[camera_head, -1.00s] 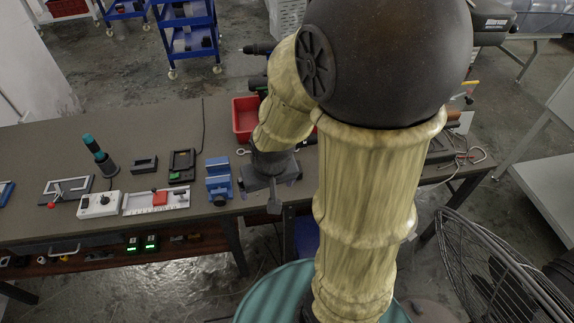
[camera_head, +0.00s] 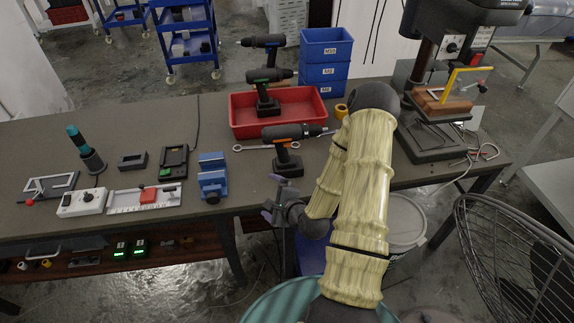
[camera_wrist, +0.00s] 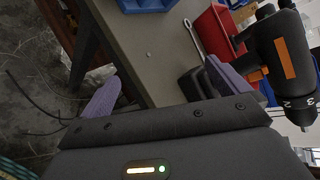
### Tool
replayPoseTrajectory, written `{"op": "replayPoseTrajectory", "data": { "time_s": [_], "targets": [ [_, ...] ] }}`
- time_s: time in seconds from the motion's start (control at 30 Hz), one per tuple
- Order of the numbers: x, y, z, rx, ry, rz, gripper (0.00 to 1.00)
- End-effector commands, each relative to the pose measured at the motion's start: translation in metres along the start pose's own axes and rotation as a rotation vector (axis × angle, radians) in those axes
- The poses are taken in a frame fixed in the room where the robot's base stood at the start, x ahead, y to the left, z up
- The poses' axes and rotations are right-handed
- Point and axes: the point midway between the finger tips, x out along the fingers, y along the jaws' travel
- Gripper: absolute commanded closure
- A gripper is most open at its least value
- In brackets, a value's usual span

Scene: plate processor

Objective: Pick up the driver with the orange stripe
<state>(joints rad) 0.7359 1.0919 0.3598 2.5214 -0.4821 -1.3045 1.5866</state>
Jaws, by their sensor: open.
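The driver with the orange stripe (camera_head: 285,142) stands upright on its battery at the table's front edge, in front of the red bin. In the wrist view the driver (camera_wrist: 285,62) is at the right, its orange stripe facing the camera. My gripper (camera_head: 270,202) is at the table's front edge, just in front of and left of the driver's base. In the wrist view my gripper (camera_wrist: 160,92) is open with two purple fingers spread and nothing between them. The right finger is close to the driver's dark base; I cannot tell whether they touch.
A red bin (camera_head: 240,128) with a green-marked driver (camera_head: 267,85) is behind. A wrench (camera_head: 255,147) lies beside the orange-striped driver. A blue vise (camera_head: 213,178) is to the left, a drill press (camera_head: 430,140) to the right. Blue bins (camera_head: 325,50) stand at the back.

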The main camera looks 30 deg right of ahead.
Motion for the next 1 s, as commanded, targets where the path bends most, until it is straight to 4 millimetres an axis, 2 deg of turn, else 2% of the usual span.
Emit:
{"op": "replayPoseTrajectory", "data": {
  "time_s": [0.03,0.17,0.3,0.4,0.53,0.77,1.0],
  "targets": [
    [0.004,0.01,-0.013,0.134,-0.006,-0.062,0.0],
    [0.003,0.014,-0.035,0.474,-0.045,-0.249,0.0],
    [-0.009,0.014,-0.062,0.813,-0.102,-0.46,0.0],
    [-0.018,0.013,-0.077,0.982,-0.14,-0.575,0.0],
    [-0.026,0.011,-0.085,1.078,-0.169,-0.649,0.0],
    [-0.027,0.01,-0.085,1.084,-0.172,-0.654,0.0],
    [-0.017,0.002,-0.086,1.078,-0.173,-0.653,0.0]
  ]
}}
